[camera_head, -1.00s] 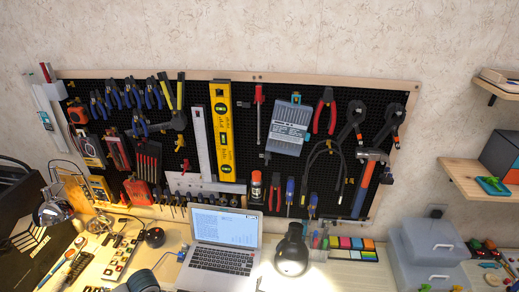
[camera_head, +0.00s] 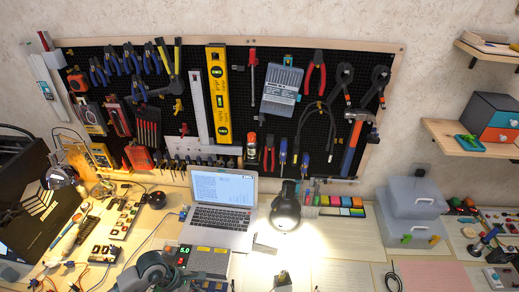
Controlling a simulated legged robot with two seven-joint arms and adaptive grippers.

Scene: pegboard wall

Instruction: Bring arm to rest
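A grey-teal jointed arm part shows at the bottom edge, left of centre, just in front of the power supply with the green "5.0" display (camera_head: 185,251). It looks like a link of an arm, and no fingertips can be made out on it. Neither of my grippers can be seen clearly in the head view, and nothing is seen held. The pegboard (camera_head: 225,43) hangs on the wall with its tools in place.
The workbench holds an open laptop (camera_head: 222,215), a lit desk lamp (camera_head: 286,207) and stacked grey boxes (camera_head: 413,208). Small electronics crowd its left side. A wooden shelf (camera_head: 470,140) juts from the right wall.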

